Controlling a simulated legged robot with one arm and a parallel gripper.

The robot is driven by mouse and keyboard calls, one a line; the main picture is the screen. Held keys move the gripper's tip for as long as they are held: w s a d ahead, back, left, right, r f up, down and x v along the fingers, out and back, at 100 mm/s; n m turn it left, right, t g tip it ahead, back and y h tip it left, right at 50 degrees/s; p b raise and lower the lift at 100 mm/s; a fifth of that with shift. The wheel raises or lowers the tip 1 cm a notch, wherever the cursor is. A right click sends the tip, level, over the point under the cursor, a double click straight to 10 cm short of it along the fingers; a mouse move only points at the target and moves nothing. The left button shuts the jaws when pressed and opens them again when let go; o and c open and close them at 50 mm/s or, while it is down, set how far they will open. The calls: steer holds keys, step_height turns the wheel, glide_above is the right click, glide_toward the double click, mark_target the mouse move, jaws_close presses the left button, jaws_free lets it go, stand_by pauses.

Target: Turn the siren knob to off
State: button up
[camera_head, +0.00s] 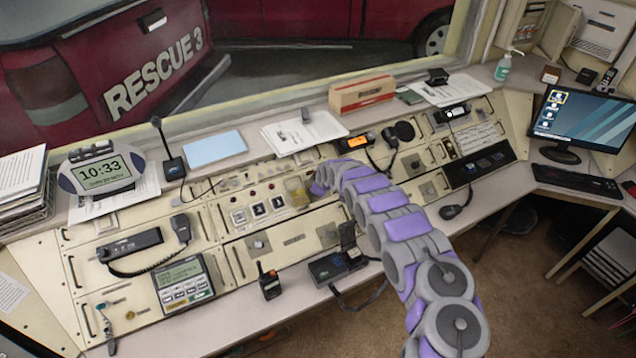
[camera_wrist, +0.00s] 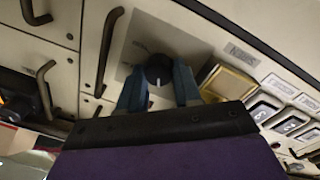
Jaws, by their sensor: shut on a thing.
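The siren knob (camera_wrist: 158,70) is a round dark knob with a pale pointer line, on a grey square plate (camera_wrist: 140,35) in the wrist view. My gripper (camera_wrist: 158,88) has its two blue-grey fingers on either side of the knob and is shut on it. The pointer line points toward the bottom of the wrist view. The lettering on the plate is too blurred to read. In the head view my purple and grey arm reaches to the console, and its end (camera_head: 318,188) hides the knob.
Dark handles (camera_wrist: 108,45) stick out left of the plate in the wrist view. A yellow-framed cover (camera_wrist: 228,82) and several square buttons (camera_wrist: 263,110) lie close on the right. In the head view, a radio handset (camera_head: 270,283) and a black device (camera_head: 335,265) stand on the desk's front edge.

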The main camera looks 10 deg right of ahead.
steer(key=shift+d+n+p, duration=0.1)
steer(key=shift+n+p, duration=0.35)
steer(key=shift+n, duration=0.45)
steer(key=shift+s+f+n+p, duration=0.1)
steer(key=shift+n+p, duration=0.25)
steer(key=shift+n, duration=0.55)
steer(key=shift+n+p, duration=0.35)
steer(key=shift+n, duration=1.45)
steer(key=o, duration=0.8)
steer(key=shift+c, duration=0.2)
